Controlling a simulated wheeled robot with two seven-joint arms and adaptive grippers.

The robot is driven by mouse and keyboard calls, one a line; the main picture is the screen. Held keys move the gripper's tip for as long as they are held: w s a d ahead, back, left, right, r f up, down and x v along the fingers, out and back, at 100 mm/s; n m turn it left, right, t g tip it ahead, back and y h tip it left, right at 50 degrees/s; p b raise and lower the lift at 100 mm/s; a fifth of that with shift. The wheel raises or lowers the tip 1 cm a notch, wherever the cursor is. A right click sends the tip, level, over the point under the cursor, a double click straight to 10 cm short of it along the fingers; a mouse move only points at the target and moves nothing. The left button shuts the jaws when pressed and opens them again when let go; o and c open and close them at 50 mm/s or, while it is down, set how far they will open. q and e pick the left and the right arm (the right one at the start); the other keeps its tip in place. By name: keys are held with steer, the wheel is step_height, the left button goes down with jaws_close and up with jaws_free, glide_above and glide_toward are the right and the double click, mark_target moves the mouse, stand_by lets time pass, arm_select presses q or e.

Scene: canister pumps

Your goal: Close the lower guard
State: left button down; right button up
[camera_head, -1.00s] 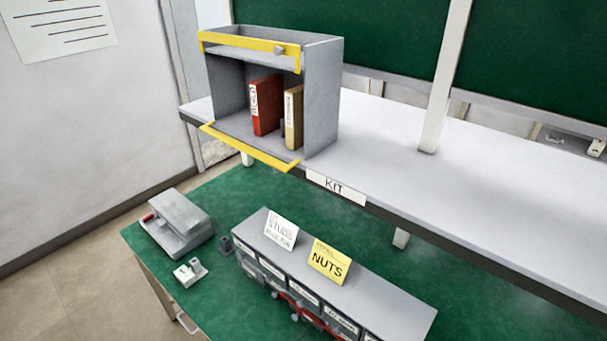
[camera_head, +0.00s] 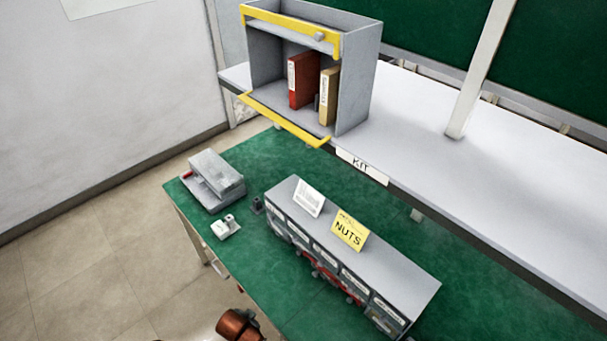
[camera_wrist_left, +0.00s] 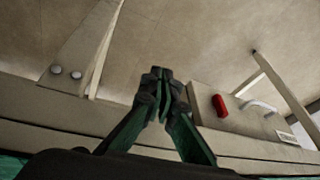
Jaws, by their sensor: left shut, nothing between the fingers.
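A grey open-fronted cabinet (camera_head: 361,80) stands on the raised shelf at the back. Its lower guard (camera_head: 285,121) is a yellow bar along the bottom front edge, swung out and low, so the opening above it is uncovered. An upper yellow guard (camera_head: 290,29) runs across the cabinet's top front. My left gripper (camera_wrist_left: 160,78) shows in the left wrist view with its fingertips together and empty, over pale floor and furniture edges, away from the cabinet. My right gripper is not in view.
A red binder (camera_head: 301,80) and a tan binder (camera_head: 329,96) stand inside the cabinet. Below, the green bench (camera_head: 270,158) carries a grey drawer unit (camera_head: 390,268) with a NUTS sign (camera_head: 350,231) and a grey hole-punch-like device (camera_head: 215,182). The shelf right of the cabinet is clear.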

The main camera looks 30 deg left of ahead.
arm_select(q)
step_height(320, 180, up, 11)
steer(key=w+t+p, duration=0.1)
steer(key=p, duration=0.1)
steer(key=w+a+r+m+t, duration=0.1)
steer(key=w+a+m, duration=0.1)
steer(key=w, duration=0.2)
steer(key=w+a+r+m+t+y, duration=0.1)
steer(key=w+a+r+m+t, duration=0.1)
steer(key=w, duration=0.3)
steer(key=w+a+r+m+t, duration=0.2)
steer(key=w+m, duration=0.2)
steer(key=w, duration=0.1)
steer(key=shift+r+y, duration=0.15)
steer(key=shift+y, duration=0.15)
steer(key=w+a+r+m+t, duration=0.2)
steer(key=w+r+m+t, duration=0.3)
steer(key=w+r+m, duration=0.5)
steer(key=w+d+r+m+t+h+p, duration=0.3)
steer(key=w+r+m+h, duration=0.1)
steer(key=w+r+m, duration=0.4)
steer(key=w+d+r+m+t+h+p, duration=0.3)
steer(key=w+r+m, duration=0.6)
steer(key=r+m, duration=0.3)
step_height(320, 180, up, 2)
steer(key=d+h, duration=0.1)
steer(key=h, duration=0.1)
steer(key=shift+w+d+h, duration=0.15)
steer(key=shift+d+h, duration=0.1)
steer(key=shift+h, duration=0.05)
